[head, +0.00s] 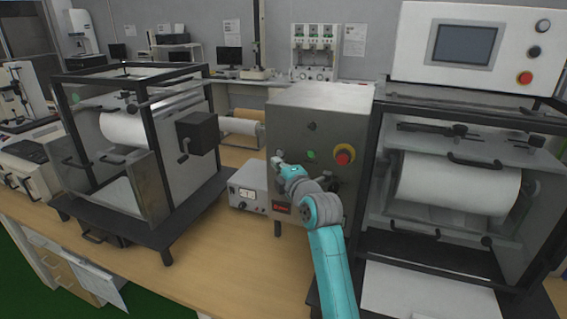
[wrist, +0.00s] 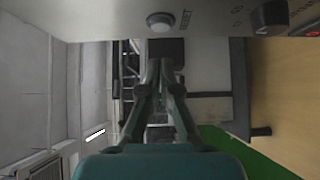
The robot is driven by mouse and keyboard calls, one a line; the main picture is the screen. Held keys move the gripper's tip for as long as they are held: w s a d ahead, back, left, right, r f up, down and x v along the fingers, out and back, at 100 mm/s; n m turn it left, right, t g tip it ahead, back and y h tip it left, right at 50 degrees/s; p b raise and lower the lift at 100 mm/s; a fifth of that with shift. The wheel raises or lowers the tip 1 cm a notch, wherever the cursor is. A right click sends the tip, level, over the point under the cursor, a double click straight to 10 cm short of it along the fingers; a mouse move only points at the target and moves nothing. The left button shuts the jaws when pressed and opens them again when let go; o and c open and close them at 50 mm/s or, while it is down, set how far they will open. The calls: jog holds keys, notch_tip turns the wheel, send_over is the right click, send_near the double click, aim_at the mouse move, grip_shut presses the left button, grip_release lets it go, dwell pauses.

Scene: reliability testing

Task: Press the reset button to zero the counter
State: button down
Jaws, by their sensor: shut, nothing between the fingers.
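The grey metal control box (head: 320,105) stands on the bench in the middle of the head view. In the wrist view, a round pale button (wrist: 160,21) with lettering that seems to read RESET sits on the panel at the top. My gripper (wrist: 160,63) is shut and empty, its fingertips close to the panel and just below the button in that picture. I cannot tell whether they touch anything.
A green button (head: 311,155) and a red knob on a yellow ring (head: 344,154) are on the box front. A small white device (head: 247,193) stands left of it. Framed roller machines flank it, left (head: 159,215) and right (head: 377,170). Some bare bench (head: 215,255) lies in front.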

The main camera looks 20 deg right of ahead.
jog(key=s+d, duration=0.1)
jog(key=s, duration=0.8)
jog(key=shift+d, duration=0.2)
jog(key=shift+f, duration=0.1)
jog(key=s+f+m+g+h, duration=0.1)
jog(key=s+f+m+h, duration=0.2)
jog(key=s+f+m, duration=1.45)
jog(key=s+f+n, duration=0.1)
jog(key=s+f, duration=0.3)
jog(key=s, duration=0.4)
jog(key=s+f+n+g, duration=0.1)
jog(key=s+f, duration=0.3)
jog(key=s, duration=0.3)
jog(key=s+f+n, duration=0.1)
jog(key=s+f, duration=0.3)
jog(key=s, duration=0.4)
jog(key=s+r+m, duration=0.2)
jog(key=s, duration=0.6)
jog(key=s+a+r+m+g, duration=0.1)
jog(key=s+r+m, duration=0.1)
jog(key=s, duration=0.6)
jog(key=shift+s+r+m, duration=0.25)
jog(key=shift+r+m, duration=0.05)
jog(key=shift+m, duration=0.35)
